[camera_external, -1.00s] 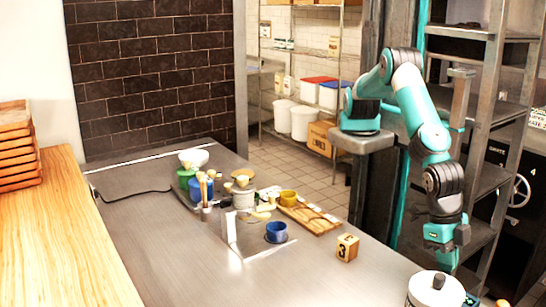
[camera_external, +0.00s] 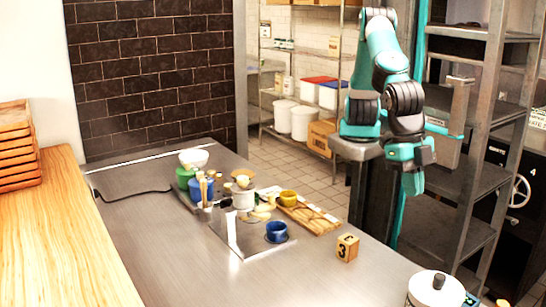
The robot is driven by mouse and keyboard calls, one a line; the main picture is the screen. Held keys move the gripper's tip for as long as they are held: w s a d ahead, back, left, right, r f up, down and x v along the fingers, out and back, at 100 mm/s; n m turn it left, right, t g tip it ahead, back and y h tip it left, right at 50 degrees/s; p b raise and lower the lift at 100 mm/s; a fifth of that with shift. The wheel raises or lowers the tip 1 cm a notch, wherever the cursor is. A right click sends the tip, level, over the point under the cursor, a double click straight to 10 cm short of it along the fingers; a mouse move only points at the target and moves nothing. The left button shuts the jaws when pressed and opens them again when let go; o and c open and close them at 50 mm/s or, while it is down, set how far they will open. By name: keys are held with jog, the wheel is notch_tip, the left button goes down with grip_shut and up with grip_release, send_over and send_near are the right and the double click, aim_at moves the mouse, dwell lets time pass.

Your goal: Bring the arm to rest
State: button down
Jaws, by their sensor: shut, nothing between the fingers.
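My gripper (camera_external: 413,186) hangs at the end of the teal and black arm (camera_external: 384,60), at the right of the picture. The arm is folded close over its base, with the gripper pointing down. The gripper is shut and nothing shows in it. It is beyond the far right edge of the steel counter, apart from everything on it. The fingertips are small in this view.
On the steel counter (camera_external: 180,250) stand a wooden number block (camera_external: 347,247), a blue cup (camera_external: 276,231), a white lidded pot (camera_external: 436,289), a yellow cup (camera_external: 288,197) and a white bowl (camera_external: 194,158). Steel shelving (camera_external: 470,190) stands close right of the arm.

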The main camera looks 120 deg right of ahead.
jog(key=s+d+r+m, duration=0.1)
jog(key=d+r+m, duration=0.25)
jog(key=d, duration=1.05)
jog(key=s+d+m, duration=0.6)
jog(key=s+d, duration=0.7)
jog(key=d, duration=0.2)
notch_tip(320, 180, up, 15)
jog(key=p, duration=1.5)
jog(key=shift+w+r+y, duration=0.15)
jog(key=shift+r+y, duration=0.05)
jog(key=shift+y, duration=0.2)
jog(key=shift+n, duration=0.35)
notch_tip(320, 180, down, 44)
jog(key=b, duration=4.3)
jog(key=shift+b, duration=0.4)
jog(key=shift+f, duration=0.15)
